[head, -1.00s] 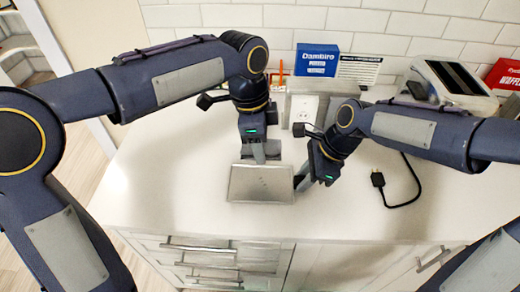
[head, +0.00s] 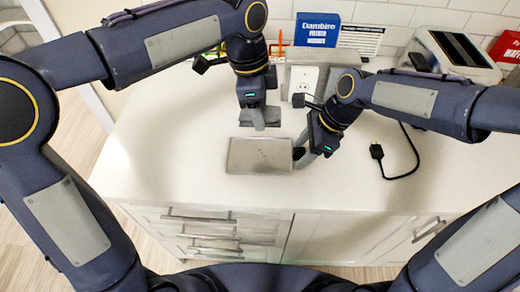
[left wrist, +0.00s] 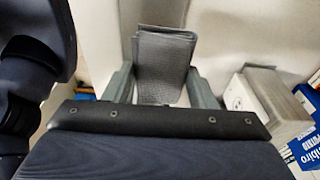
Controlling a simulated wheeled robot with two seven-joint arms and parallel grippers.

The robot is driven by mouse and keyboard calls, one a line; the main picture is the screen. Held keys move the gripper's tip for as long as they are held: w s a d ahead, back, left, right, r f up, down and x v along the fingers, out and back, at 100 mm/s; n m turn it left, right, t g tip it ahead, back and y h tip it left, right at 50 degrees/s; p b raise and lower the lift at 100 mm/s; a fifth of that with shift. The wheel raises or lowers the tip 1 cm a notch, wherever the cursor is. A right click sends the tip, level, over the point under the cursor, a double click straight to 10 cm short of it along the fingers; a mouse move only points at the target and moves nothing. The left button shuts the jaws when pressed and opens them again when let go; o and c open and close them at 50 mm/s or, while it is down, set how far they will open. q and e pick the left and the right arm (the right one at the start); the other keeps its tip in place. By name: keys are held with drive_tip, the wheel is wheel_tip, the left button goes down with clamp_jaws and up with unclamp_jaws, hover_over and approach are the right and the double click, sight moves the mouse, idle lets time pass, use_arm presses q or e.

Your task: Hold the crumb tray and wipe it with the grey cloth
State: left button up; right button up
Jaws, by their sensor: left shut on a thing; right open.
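The crumb tray (head: 260,158) is a flat grey rectangle on the white counter in the head view, near its front edge. My left gripper (head: 259,121) is just behind the tray, shut on the folded grey cloth (left wrist: 163,65), which fills the space between its fingers in the left wrist view. In the head view the cloth (head: 271,116) is partly hidden by the gripper and looks apart from the tray. My right gripper (head: 301,155) is open at the tray's right edge; whether a finger touches the tray is unclear.
A toaster-like grey box (head: 304,78) stands behind the grippers, with a blue box (head: 317,31) behind it. A black plug and cord (head: 400,165) lie to the right. A white appliance (head: 455,55) stands at back right. The counter left of the tray is clear.

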drive_tip(key=shift+r, duration=0.1)
drive_tip(key=v, duration=1.1)
drive_tip(key=shift+d+r, duration=0.2)
drive_tip(key=shift+r, duration=0.15)
